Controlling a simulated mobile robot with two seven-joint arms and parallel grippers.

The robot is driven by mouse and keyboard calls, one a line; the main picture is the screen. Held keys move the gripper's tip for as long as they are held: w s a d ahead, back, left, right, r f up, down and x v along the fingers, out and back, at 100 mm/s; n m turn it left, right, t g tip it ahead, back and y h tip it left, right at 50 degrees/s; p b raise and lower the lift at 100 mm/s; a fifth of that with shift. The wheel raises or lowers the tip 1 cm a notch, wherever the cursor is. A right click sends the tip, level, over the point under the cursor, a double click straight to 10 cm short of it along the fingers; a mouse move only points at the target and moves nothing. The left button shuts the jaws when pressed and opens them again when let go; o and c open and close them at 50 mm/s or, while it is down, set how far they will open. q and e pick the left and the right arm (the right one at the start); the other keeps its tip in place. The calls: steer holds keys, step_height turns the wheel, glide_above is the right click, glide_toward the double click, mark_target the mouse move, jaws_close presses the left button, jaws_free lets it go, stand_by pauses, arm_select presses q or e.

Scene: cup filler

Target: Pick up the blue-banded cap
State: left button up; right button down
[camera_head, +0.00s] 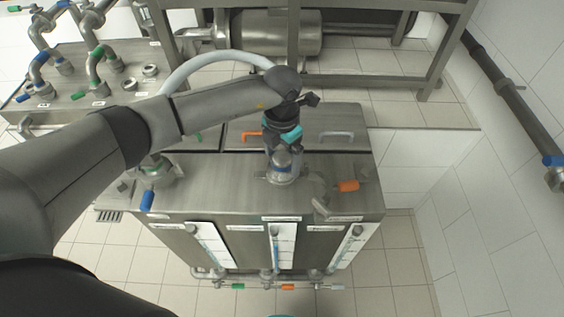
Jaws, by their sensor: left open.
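My left arm reaches in from the left over the steel tank cabinet (225,200). Its gripper (284,147), dark with teal parts, points down and is open. It is directly above a silver capped fitting (283,166) in the middle of the cabinet top.
A blue-handled valve (147,200) is at the cabinet's left and an orange-handled one (348,186) at its right. Lid handles stand just behind the gripper. Pipes with coloured handles (95,75) are at the back left. Tiled floor is clear at the right.

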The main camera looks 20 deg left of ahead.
arm_select(q)
jaws_close()
stand_by(0.7)
